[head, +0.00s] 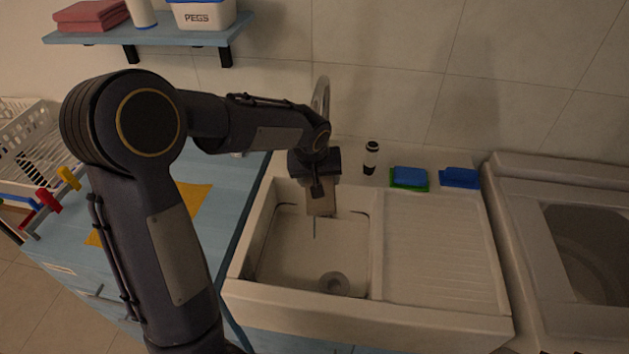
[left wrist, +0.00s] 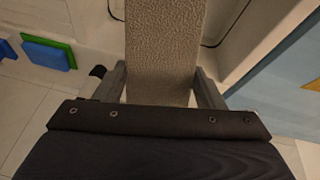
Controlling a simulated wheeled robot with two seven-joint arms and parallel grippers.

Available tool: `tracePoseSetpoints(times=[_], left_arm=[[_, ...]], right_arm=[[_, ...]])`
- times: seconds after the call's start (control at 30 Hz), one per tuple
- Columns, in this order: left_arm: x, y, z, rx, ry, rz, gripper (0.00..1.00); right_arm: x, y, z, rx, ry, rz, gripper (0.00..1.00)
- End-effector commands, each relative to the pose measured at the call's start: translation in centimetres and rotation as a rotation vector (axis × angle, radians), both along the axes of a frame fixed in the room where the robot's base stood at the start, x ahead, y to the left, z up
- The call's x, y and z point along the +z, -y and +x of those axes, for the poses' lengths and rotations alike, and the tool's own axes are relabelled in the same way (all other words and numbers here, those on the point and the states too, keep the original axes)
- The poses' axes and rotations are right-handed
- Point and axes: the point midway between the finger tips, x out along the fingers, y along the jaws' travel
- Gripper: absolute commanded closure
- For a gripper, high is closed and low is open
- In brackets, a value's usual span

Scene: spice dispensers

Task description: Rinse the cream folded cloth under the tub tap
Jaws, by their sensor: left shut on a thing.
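My left gripper (head: 318,190) is over the tub basin (head: 290,255), pointing down. It is shut on the cream folded cloth (head: 321,206), whose lower part shows below the gripper. In the left wrist view the cloth (left wrist: 160,50) is a textured cream slab between the two fingers (left wrist: 160,88). The curved metal tap (head: 321,95) rises behind my left arm, and its outlet is hidden. A thin vertical line drops into the basin beside the cloth; I cannot tell if it is water. My right gripper is not in view.
A ribbed drainboard (head: 440,245) lies right of the basin, clear. A dark-capped bottle (head: 371,157), a blue-and-green sponge (head: 409,178) and a blue sponge (head: 460,178) stand along the back ledge. A wall shelf (head: 160,37) hangs at upper left. A yellow cloth (head: 190,203) lies on the blue counter.

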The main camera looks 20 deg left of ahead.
Motion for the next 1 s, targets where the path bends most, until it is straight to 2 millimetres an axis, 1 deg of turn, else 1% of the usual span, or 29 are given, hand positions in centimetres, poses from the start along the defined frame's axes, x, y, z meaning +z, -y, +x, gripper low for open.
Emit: tracePoseSetpoints(times=[0.3,0.9,1.0], left_arm=[[-0.2,0.9,-2.3,-0.001,0.001,0.0,0.61],[-0.1,2.6,-6.8,-0.002,0.001,0.0,0.61],[0.0,2.7,-7.2,0.0,0.001,0.0,0.61]], right_arm=[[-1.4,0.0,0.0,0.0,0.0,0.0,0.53],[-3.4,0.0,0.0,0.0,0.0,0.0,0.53],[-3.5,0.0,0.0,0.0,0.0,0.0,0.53]])
